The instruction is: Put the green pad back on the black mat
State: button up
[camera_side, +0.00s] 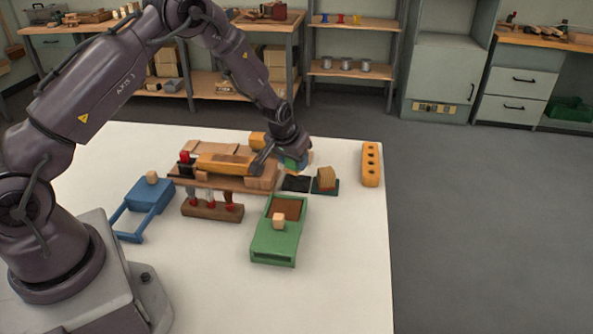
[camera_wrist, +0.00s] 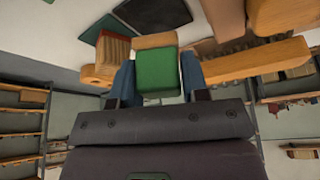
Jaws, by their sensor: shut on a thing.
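My gripper (camera_side: 288,163) is shut on the green pad (camera_wrist: 158,72). In the wrist view its two blue fingers grip the pad's sides, and a tan layer shows along the pad's far edge. In the side view only a bit of green (camera_side: 292,163) shows at the fingers. The black mat (camera_side: 297,184) lies flat on the white table just in front of and below the gripper. In the wrist view the mat (camera_wrist: 152,13) is at the top, apart from the held pad, and I see nothing on it.
A tan block on a dark green base (camera_side: 326,181) stands close right of the mat. A yellow holed bar (camera_side: 371,164) is farther right. A wooden board with a yellow tool (camera_side: 225,163) lies left. A green box (camera_side: 275,246) and blue stand (camera_side: 147,196) are in front.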

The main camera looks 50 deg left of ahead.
aim_at(296, 171)
jog(key=shift+w+a+f, duration=0.15)
jog(key=shift+w+f, duration=0.25)
jog(key=shift+f, duration=0.15)
jog(key=shift+w+f, duration=0.15)
jog(key=shift+f, duration=1.45)
jog(key=shift+f, duration=0.1)
jog(key=o, duration=0.8)
